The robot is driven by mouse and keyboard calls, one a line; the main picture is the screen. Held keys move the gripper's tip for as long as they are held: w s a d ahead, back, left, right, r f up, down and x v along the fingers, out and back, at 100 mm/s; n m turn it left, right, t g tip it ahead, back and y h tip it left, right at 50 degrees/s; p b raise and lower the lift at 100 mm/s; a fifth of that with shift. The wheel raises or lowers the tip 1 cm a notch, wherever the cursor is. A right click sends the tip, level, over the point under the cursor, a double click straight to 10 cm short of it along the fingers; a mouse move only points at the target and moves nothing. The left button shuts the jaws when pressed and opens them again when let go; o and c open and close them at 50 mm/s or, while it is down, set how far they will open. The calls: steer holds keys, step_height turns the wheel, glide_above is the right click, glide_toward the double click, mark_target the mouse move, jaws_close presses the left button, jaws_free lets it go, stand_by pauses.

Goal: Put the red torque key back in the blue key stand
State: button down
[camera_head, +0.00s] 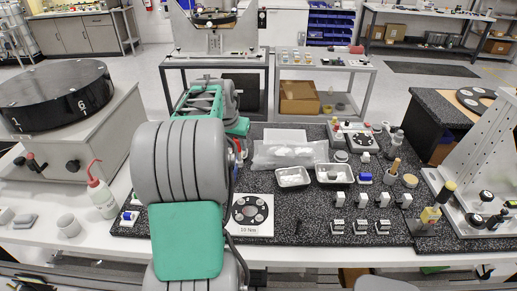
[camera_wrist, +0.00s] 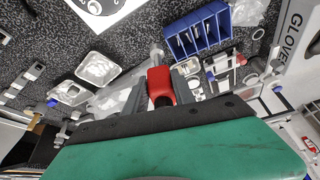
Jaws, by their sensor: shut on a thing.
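The red torque key (camera_wrist: 160,82) is held at my gripper (camera_wrist: 158,98) in the wrist view, with its grey shaft pointing away from the gripper. The gripper is shut on its red handle. The blue key stand (camera_wrist: 207,24) is beyond and to the right of the key in the wrist view. It has several slots, with pale things showing in them. The key appears outside the stand, apart from it in the picture; its height over the bench is unclear. In the head view my arm hides the gripper, the key and most of the stand's area.
The speckled dark mat (camera_head: 300,215) carries metal trays (camera_head: 334,174), a clear plastic bag (camera_head: 290,153), a white "10 Nm" plate (camera_head: 249,228) and several small blocks at the right. A squeeze bottle (camera_head: 102,196) stands left of my arm. A GLOVE box (camera_wrist: 299,40) is at the right.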

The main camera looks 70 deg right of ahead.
steer(key=w+a+r+n+t+y, duration=0.2)
steer(key=w+a+n, duration=0.4)
steer(key=n, duration=0.4)
steer(key=w+a+r+n+t+y, duration=0.2)
steer(key=w+a+n, duration=0.4)
steer(key=n, duration=0.5)
steer(key=shift+w+r+t+y, duration=0.3)
steer(key=shift+w+r+y, duration=0.55)
steer(key=shift+w, duration=0.4)
steer(key=shift+a, duration=0.1)
steer(key=shift+f+b, duration=2.1)
steer(key=shift+f, duration=0.5)
step_height(320, 180, down, 9)
steer(key=b, duration=0.7)
stand_by(0.8)
